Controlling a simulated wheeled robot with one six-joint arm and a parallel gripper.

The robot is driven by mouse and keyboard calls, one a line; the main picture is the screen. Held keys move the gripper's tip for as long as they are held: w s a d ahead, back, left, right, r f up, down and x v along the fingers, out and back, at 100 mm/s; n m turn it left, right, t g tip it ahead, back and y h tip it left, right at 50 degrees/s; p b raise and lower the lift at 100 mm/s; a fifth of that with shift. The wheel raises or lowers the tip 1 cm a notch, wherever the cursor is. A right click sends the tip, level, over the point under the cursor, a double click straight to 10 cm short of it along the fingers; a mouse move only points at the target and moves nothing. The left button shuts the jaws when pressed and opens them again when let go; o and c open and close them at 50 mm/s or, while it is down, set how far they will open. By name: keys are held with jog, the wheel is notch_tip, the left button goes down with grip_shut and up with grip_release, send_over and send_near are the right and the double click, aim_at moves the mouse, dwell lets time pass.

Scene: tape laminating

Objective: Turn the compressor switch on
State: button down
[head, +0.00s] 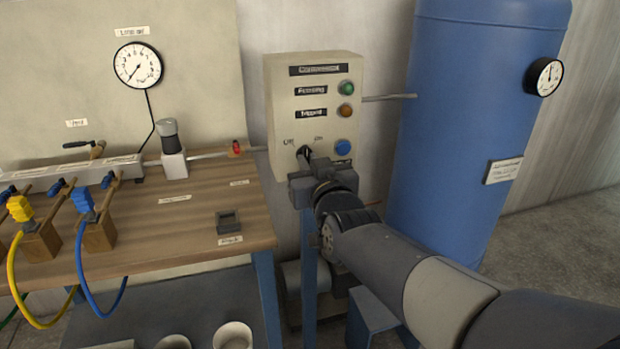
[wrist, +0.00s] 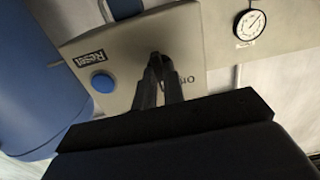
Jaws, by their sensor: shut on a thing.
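The compressor control box (head: 284,100) is a beige panel on the wall, with a "Compressor" label at its top. The black compressor switch (head: 303,151) is low on its front, beside an "Off" label. My gripper (head: 309,160) is at the switch, its fingers shut on it. In the wrist view my gripper (wrist: 158,66) points at the face of the control box (wrist: 115,50), its tips close together. The fingers hide most of the switch, so I cannot tell its exact angle.
A green lamp (head: 347,88), an amber lamp (head: 345,110) and a blue reset button (head: 343,147) are on the box. A blue tank (head: 450,120) stands right. A wooden bench (head: 190,215) with valves and hoses is left. A dial gauge (head: 138,65) hangs above it.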

jog(key=shift+a+m+b, duration=0.1)
jog(key=shift+m+b, duration=3.35)
jog(key=shift+m, duration=1.05)
jog(key=c, duration=1.5)
grip_release()
